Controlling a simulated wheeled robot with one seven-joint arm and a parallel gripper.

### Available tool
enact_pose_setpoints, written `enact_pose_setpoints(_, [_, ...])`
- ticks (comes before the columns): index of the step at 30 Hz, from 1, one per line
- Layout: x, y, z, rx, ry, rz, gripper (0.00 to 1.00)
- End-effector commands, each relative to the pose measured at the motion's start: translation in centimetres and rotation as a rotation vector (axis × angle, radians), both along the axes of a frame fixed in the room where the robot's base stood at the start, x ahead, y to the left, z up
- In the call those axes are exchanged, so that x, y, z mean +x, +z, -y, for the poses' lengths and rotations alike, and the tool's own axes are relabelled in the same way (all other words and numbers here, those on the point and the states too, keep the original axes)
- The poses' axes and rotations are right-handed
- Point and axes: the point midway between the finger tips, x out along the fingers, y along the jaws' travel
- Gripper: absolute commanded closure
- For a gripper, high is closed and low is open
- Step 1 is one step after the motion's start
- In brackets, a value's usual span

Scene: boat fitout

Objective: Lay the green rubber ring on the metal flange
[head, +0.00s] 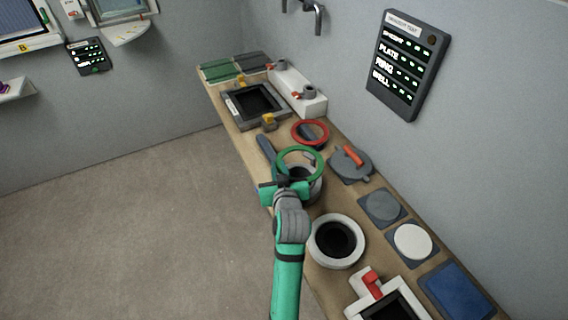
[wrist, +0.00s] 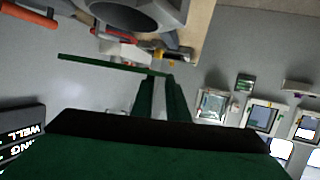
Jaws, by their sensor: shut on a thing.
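The green rubber ring (head: 323,166) is in my gripper (head: 287,186), which is shut on its near edge in the head view. In the wrist view the ring shows nearly edge-on as a thin green bar (wrist: 105,64), held at one end by the fingers (wrist: 163,80). The grey metal flange (head: 316,190) stands on the bench behind and below the ring, partly hidden by my gripper and the ring. A grey round part with a dark opening, likely the flange (wrist: 165,12), shows at the top of the wrist view, with a gap between it and the ring.
A red ring (head: 311,122) lies just beyond on the wooden bench (head: 233,115). A grey lid with a red handle (head: 350,163) stands to the right. A white round collar (head: 336,262) stands nearer. The wall with a dark sign (head: 400,65) borders the bench; open floor lies left.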

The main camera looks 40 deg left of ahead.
Motion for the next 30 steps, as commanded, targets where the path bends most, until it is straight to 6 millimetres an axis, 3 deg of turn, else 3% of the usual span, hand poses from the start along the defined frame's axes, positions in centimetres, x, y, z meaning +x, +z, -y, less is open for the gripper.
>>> enact_pose_setpoints(30, [0.0,-4.3,0.0,-0.001,0.000,-0.002,1.00])
